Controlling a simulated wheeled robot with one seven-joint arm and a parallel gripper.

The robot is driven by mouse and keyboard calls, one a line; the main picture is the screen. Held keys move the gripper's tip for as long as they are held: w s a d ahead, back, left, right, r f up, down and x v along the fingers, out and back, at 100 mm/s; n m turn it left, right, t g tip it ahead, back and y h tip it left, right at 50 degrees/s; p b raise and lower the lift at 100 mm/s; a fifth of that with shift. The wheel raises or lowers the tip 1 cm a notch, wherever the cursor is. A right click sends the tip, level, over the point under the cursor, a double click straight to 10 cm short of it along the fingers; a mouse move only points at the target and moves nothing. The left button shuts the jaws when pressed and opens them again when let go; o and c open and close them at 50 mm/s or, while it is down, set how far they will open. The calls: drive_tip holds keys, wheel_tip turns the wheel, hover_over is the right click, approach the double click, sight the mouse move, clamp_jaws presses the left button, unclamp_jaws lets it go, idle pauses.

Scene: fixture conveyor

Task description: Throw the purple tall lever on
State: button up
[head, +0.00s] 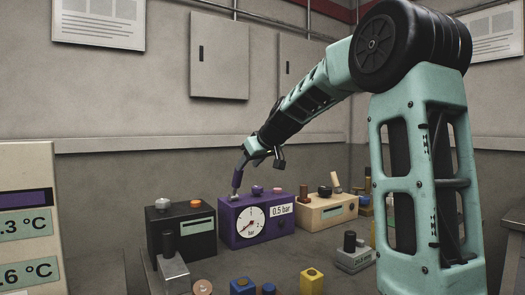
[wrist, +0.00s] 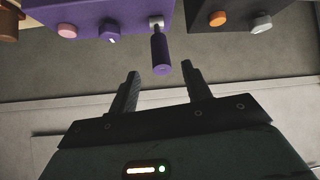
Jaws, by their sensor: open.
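The purple tall lever (wrist: 160,50) stands out from a small metal mount on the purple box (wrist: 100,14). In the head view, the lever (head: 237,180) rises near the left end of the purple box (head: 229,233), which has a round gauge and a 0,5 bar display. My gripper (wrist: 160,70) is open and empty. In the wrist view the lever's free end reaches about between the two fingertips, with gaps on both sides. In the head view my gripper (head: 243,163) is small, close to the lever's upper end; contact cannot be told there.
A pink knob (wrist: 67,31) and a purple knob (wrist: 110,37) are on the same box. A black box (head: 165,225) stands to its left and a beige box (head: 312,213) to its right. Several smaller controls, including a grey lever unit (head: 173,270), stand in front.

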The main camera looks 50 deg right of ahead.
drive_tip(key=v, duration=0.8)
drive_tip(key=shift+s, duration=0.2)
